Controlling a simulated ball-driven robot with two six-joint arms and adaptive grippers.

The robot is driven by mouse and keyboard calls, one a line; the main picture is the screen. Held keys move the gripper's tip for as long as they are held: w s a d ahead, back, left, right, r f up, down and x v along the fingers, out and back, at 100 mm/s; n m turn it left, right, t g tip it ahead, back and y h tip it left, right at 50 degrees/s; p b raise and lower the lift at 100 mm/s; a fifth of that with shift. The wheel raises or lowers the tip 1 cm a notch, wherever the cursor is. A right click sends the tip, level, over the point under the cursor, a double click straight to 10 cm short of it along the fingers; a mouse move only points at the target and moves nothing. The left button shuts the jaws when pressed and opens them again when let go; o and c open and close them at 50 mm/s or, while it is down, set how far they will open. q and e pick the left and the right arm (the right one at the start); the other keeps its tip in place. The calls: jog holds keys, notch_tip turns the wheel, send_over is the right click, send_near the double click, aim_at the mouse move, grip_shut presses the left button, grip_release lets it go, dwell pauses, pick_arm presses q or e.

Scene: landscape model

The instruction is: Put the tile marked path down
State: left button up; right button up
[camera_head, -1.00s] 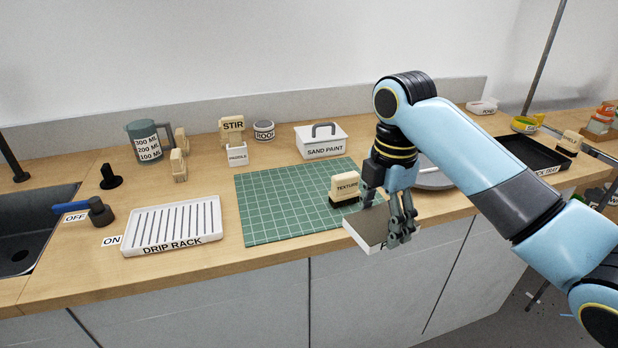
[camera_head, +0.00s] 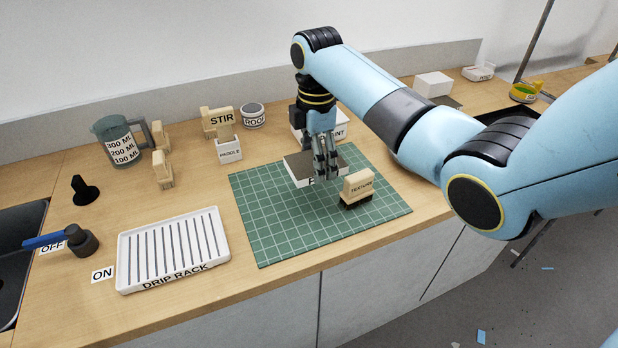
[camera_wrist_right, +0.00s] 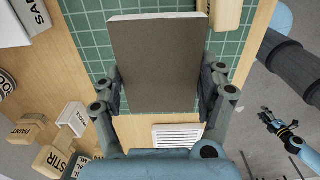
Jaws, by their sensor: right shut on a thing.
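The tile (camera_head: 300,163) is a flat slab with a grey-brown top and white edge; only the start of its lettering shows beside my fingers. My right gripper (camera_head: 326,174) is shut on it, over the back of the green gridded mat (camera_head: 265,225). I cannot tell how far it is above the mat. In the right wrist view, the tile (camera_wrist_right: 158,60) lies between both fingers of the right gripper (camera_wrist_right: 163,88). My left gripper (camera_wrist_right: 284,130) appears small at the right there; its jaw state is unclear.
The TEXTURE block (camera_head: 358,186) stands on the mat's right part, close to the tile. The sand paint box (camera_head: 298,121) is behind, partly hidden by my arm. The drip rack (camera_head: 172,248) is left of the mat. The mat's front and left are clear.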

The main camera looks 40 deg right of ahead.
aim_at(315, 191)
notch_tip(315, 191, down, 3)
jog(key=shift+f, duration=0.15)
notch_tip(315, 191, down, 3)
jog(key=shift+r, duration=0.2)
jog(key=shift+f, duration=0.45)
jog(key=o, duration=1.1)
pick_arm(q)
jog(key=s, duration=0.2)
jog(key=shift+s+f, duration=0.15)
jog(key=shift+s, duration=0.25)
pick_arm(e)
jog(key=shift+o, duration=0.2)
